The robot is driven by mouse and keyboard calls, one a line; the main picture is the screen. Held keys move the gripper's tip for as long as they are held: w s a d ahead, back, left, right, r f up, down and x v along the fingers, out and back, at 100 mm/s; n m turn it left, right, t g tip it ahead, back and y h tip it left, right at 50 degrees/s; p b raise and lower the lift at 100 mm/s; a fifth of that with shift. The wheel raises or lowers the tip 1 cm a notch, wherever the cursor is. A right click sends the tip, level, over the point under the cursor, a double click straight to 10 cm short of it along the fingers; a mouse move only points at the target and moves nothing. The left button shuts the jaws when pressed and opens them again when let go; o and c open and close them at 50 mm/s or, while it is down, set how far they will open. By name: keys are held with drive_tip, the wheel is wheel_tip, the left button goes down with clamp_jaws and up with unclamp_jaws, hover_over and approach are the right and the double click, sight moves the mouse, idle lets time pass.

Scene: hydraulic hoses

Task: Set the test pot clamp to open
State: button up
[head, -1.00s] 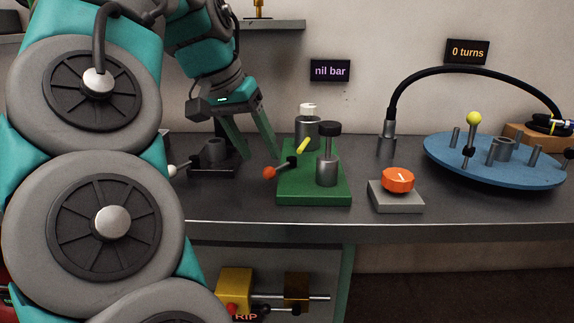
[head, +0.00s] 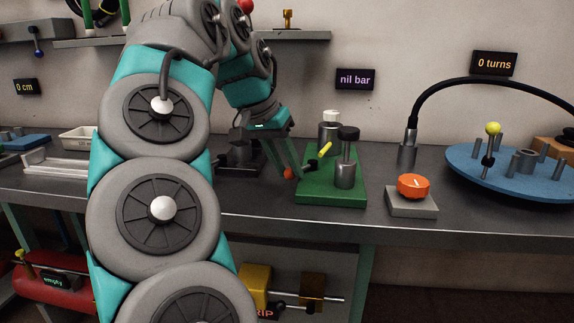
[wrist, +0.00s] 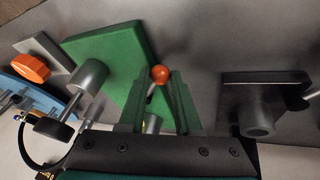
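A green base (head: 312,194) on the bench carries a grey post with a black cap (head: 347,165), a grey cylinder with a white cap (head: 330,134), a yellow stub (head: 325,150) and a short lever with an orange-red ball (head: 288,173). The "nil bar" sign (head: 355,79) hangs above it. My gripper (head: 286,172) reaches down at the base's left edge, by the ball. In the wrist view my gripper (wrist: 160,76) is open, with the ball (wrist: 160,74) between its green fingertips. Contact cannot be told.
A dark block with a cylinder (head: 240,152) stands close left of my gripper; it also shows in the wrist view (wrist: 257,118). An orange knob on a grey box (head: 412,187) stands right of the green base, before a blue disc with pegs (head: 510,177).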

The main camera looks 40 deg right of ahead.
clamp_jaws()
idle(0.9)
